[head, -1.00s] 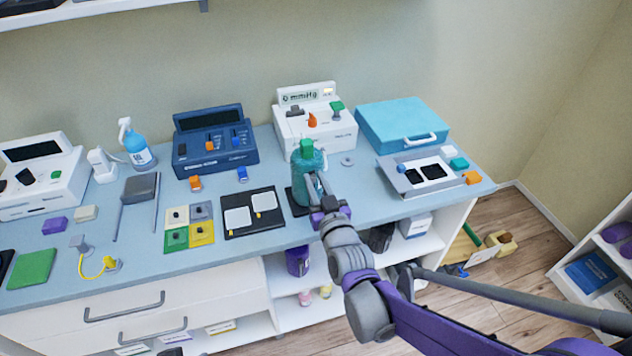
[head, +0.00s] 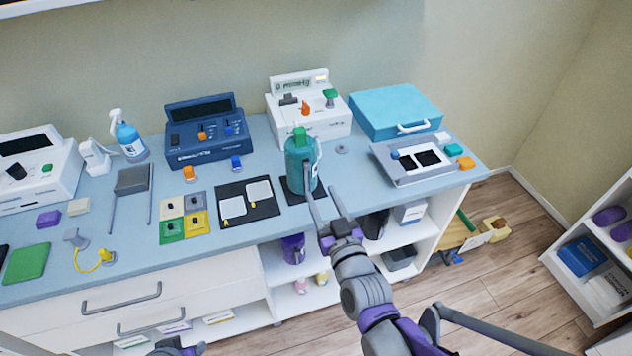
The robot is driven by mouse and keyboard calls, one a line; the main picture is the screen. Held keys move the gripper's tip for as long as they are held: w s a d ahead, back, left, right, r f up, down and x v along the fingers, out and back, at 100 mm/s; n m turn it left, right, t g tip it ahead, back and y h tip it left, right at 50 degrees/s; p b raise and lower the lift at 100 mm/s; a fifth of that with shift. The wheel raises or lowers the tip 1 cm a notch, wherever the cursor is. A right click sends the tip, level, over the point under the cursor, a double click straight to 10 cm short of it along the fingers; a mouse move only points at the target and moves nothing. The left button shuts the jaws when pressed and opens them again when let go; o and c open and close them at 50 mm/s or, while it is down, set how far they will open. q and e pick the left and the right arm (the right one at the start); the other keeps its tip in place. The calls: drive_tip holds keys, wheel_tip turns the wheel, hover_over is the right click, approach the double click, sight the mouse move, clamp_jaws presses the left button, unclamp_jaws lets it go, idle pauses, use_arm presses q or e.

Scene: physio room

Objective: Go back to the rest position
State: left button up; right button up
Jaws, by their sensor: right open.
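My right gripper (head: 321,192) is open and empty. Its two fingers point up the picture at the front edge of the bench. A teal bottle with a green cap (head: 300,165) stands upright on a small black mat (head: 293,197) just beyond the fingers. The left finger overlaps the bottle's lower part in the picture, and the bottle is not between the fingers. A grey and purple piece of my own body shows at the bottom edge, left of centre. My left gripper's fingers do not show.
The bench top (head: 350,205) carries a white device (head: 310,120), a blue device (head: 205,145), a turquoise case (head: 397,108) and a grey tray (head: 420,175). Open shelves (head: 410,240) lie below the bench, near my right arm.

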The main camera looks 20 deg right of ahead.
drive_tip(key=shift+s, duration=0.85)
drive_tip(key=s+d+f+g+p, duration=0.1)
drive_tip(key=s+f+g+p, duration=0.1)
drive_tip(key=s+f+g, duration=0.2)
drive_tip(key=s+d+f+g+p, duration=0.1)
drive_tip(key=s+f+g, duration=0.3)
drive_tip(key=s+g, duration=0.4)
drive_tip(key=s+p, duration=0.1)
drive_tip(key=s, duration=0.2)
drive_tip(key=shift+s+d+g+h, duration=0.3)
drive_tip(key=shift+s, duration=0.1)
